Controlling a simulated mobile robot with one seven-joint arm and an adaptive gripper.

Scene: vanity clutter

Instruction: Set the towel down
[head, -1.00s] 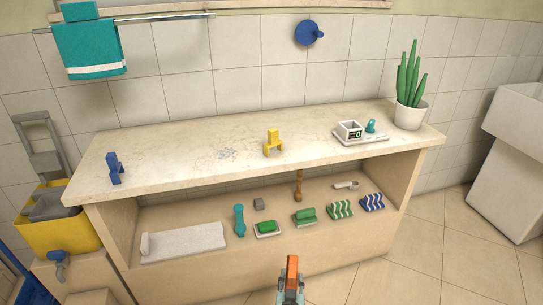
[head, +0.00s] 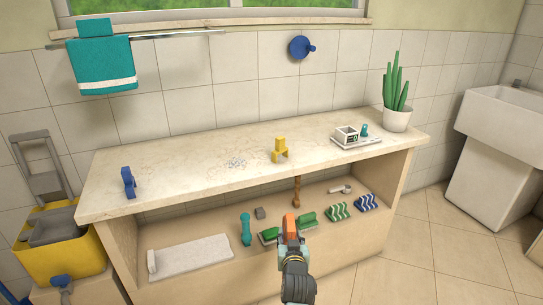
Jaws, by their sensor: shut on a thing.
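My gripper (head: 290,238) is in the lower middle of the head view, in front of the low shelf of the counter. It is shut on a small orange thing (head: 290,222), which shows upright at its tip. I cannot tell whether this is a folded towel. A teal towel (head: 104,65) with a white band hangs on the wall rail at the upper left. Folded striped pieces, one green and white (head: 339,211) and one blue and white (head: 367,202), lie on the low shelf. My gripper partly hides the green blocks nearby.
The counter top (head: 200,180) has clear stretches between a blue item (head: 129,182), a yellow item (head: 280,149) and a white tray (head: 356,142). A potted plant (head: 397,118) stands at its right end. A white mat (head: 190,257) and teal bottle (head: 246,229) are on the low shelf.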

